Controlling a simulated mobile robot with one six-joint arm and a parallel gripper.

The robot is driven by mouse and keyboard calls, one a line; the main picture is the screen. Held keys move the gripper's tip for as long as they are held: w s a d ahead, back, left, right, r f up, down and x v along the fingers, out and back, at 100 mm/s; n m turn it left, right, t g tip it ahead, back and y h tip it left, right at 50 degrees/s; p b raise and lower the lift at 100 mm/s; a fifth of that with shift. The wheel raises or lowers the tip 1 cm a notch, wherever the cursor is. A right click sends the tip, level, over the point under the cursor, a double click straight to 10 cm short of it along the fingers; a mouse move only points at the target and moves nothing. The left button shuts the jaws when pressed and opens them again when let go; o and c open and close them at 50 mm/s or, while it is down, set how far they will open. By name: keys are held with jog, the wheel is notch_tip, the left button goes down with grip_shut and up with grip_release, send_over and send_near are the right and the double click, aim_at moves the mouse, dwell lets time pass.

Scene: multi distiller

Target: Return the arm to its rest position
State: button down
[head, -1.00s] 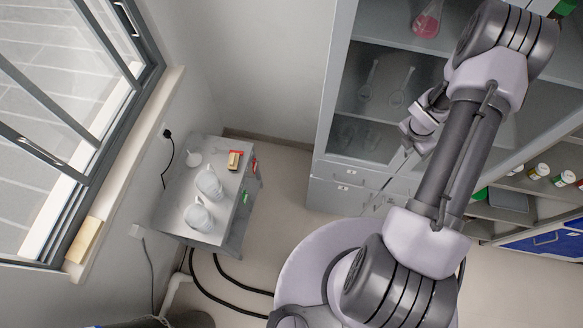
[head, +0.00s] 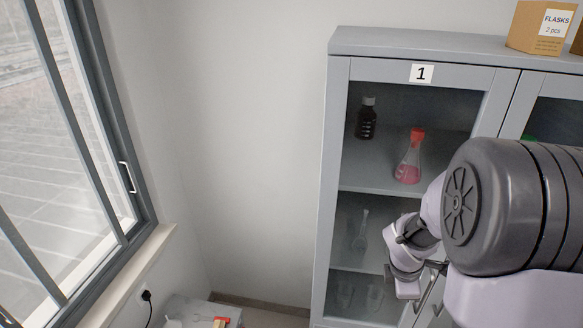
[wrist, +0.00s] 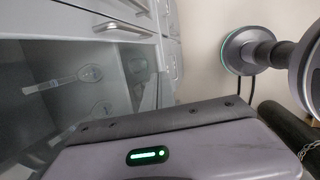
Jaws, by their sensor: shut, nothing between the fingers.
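My arm (head: 510,205) fills the lower right of the head view, folded in front of the grey cabinet. My gripper (head: 430,292) hangs at its end, at the bottom of the head view, partly cut off by the arm. It is shut and empty, and appears to be in front of the cabinet's glass door (head: 375,255); whether it touches the door cannot be told. In the wrist view a pale part of my own wrist with a green light fills the bottom, and the fingertips are hidden.
Cabinet 1 (head: 337,150) holds a dark bottle (head: 367,122), a red-capped flask with pink liquid (head: 408,165) and clear glassware (head: 361,238). A FLASKS box (head: 540,28) stands on top. A window (head: 85,130) is at left, above a small table (head: 190,306). Bare wall lies between.

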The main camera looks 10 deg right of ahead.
jog(key=s+a+f+m+t+y+b, duration=0.1)
jog(key=s+a+f+m+b, duration=0.3)
jog(key=a+b, duration=0.4)
jog(key=s+a+f+m+t+y+b, duration=0.1)
jog(key=s+a+f+m+y+b, duration=0.1)
jog(key=s+a+f+m+b, duration=0.2)
jog(key=s+a+f+m+t+y+b, duration=0.1)
jog(key=s+a+f+m+b, duration=0.3)
jog(key=s+a+m+b, duration=0.5)
jog(key=a+m+y+b, duration=0.1)
jog(key=a+m+b, duration=0.1)
jog(key=b, duration=0.5)
jog(key=shift+a+f+t, duration=0.35)
jog(key=shift+a+t, duration=0.05)
jog(key=shift+a, duration=0.15)
